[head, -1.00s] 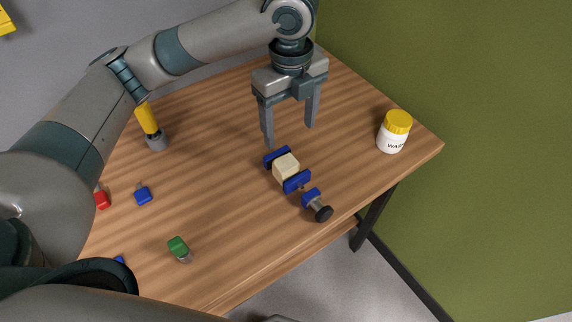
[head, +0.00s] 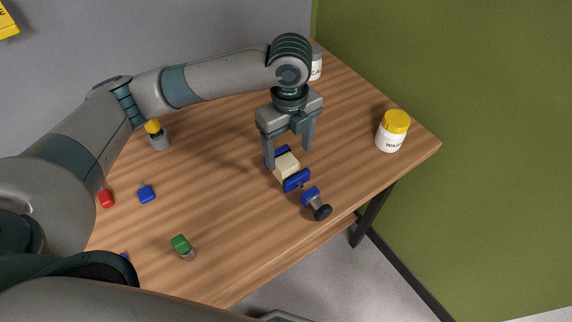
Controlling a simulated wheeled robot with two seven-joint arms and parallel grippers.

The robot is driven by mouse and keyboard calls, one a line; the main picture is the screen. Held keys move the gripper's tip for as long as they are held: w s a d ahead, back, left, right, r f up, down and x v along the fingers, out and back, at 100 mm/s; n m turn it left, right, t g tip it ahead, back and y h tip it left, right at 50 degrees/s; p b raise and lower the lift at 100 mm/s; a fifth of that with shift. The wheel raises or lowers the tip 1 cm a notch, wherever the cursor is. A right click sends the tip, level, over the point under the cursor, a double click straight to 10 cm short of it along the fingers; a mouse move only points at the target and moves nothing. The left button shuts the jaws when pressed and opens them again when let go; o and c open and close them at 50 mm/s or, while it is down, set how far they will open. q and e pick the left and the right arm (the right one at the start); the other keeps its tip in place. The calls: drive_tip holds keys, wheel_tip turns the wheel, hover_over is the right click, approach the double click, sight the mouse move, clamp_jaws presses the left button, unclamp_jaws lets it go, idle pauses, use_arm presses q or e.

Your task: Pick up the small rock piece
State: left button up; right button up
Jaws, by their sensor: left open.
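The small rock piece (head: 287,164) is a cream-coloured block. It sits between the two blue jaws of a small vise (head: 297,180) on the wooden table. My left gripper (head: 289,160) is open and points down at the rock, with its two fingers apart, one to each side of it in the picture. Whether the fingers touch the rock cannot be told. The far blue jaw is partly hidden by a finger. My right gripper is not in view.
The vise's black-knobbed handle (head: 321,211) points to the front right. A yellow-lidded white jar (head: 393,131) stands near the table's right corner; another jar (head: 316,66) is partly hidden behind my arm. Red (head: 106,198), blue (head: 146,194) and green (head: 181,244) items lie at left.

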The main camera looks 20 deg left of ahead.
sight(286, 161)
use_arm(q)
drive_tip(key=f, duration=0.1)
drive_tip(key=f+p, duration=0.1)
drive_tip(key=f, duration=0.2)
drive_tip(key=shift+s+a+p, duration=0.2)
drive_tip(key=shift+a+p, duration=0.1)
drive_tip(key=shift+a, duration=0.05)
drive_tip(key=shift+f, duration=0.45)
drive_tip(key=c, duration=1.4)
drive_tip(key=shift+r, duration=0.15)
